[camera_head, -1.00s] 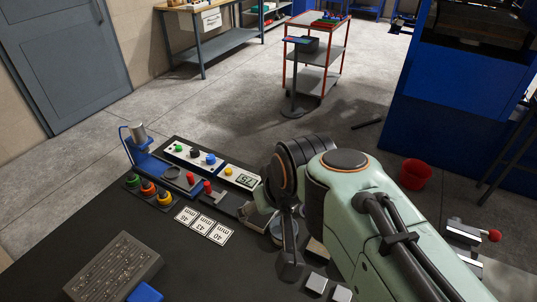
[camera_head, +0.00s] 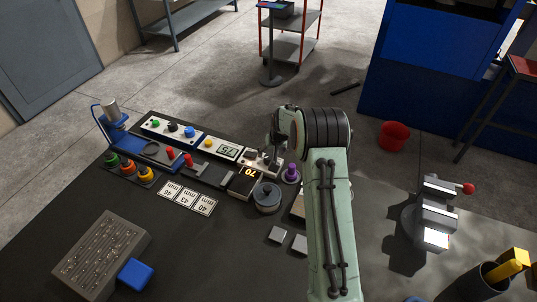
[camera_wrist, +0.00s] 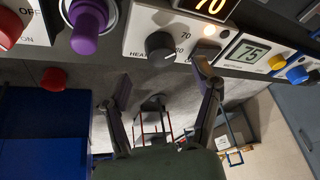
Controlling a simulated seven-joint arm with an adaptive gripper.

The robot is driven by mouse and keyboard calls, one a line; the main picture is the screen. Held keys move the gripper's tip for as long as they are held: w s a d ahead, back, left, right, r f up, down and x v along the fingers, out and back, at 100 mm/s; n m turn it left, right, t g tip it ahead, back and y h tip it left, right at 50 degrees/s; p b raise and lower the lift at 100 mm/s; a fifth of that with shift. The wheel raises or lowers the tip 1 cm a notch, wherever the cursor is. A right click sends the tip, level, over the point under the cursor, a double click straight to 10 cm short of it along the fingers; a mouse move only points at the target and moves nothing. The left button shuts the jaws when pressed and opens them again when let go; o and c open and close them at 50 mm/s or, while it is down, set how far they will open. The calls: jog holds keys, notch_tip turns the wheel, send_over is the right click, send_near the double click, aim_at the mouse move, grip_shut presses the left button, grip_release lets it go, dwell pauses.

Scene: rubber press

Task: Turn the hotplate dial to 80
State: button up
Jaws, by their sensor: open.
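The hotplate dial (camera_wrist: 158,47) is a black knob on a white panel marked HEAT, with 70 and 80 printed beside it, in the wrist view. The hotplate's display (camera_wrist: 211,6) glows orange and reads 70; it also shows in the head view (camera_head: 246,171). My gripper (camera_wrist: 160,80) is open, its fingers spread to either side of the dial, apart from it as far as I can tell. In the head view my gripper (camera_head: 266,150) is over the far edge of the hotplate, and hides the dial there.
Beside the dial are a purple knob (camera_wrist: 90,22) and a red knob (camera_wrist: 10,28). A panel reading 75 (camera_wrist: 250,52) has a yellow knob (camera_wrist: 277,62). A round metal pot (camera_head: 267,197) stands near the hotplate. The bench front (camera_head: 180,250) is mostly clear.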

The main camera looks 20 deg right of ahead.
aim_at(268, 158)
jog(key=x, duration=0.4)
jog(key=shift+w+f, duration=0.1)
jog(key=shift+f, duration=0.15)
jog(key=c, duration=1.2)
jog(key=shift+o, duration=0.2)
jog(key=m+h, duration=0.1)
jog(key=m, duration=0.2)
jog(key=m+h, duration=0.1)
jog(key=m, duration=0.2)
jog(key=shift+a+g, duration=0.25)
jog(key=shift+g, duration=0.15)
jog(key=m+h, duration=0.1)
jog(key=m, duration=0.2)
jog(key=m+g, duration=0.1)
jog(key=m, duration=0.1)
jog(key=shift+w+m+g+h, duration=0.1)
jog(key=shift+m+g+h, duration=0.2)
jog(key=shift+m+h, duration=0.1)
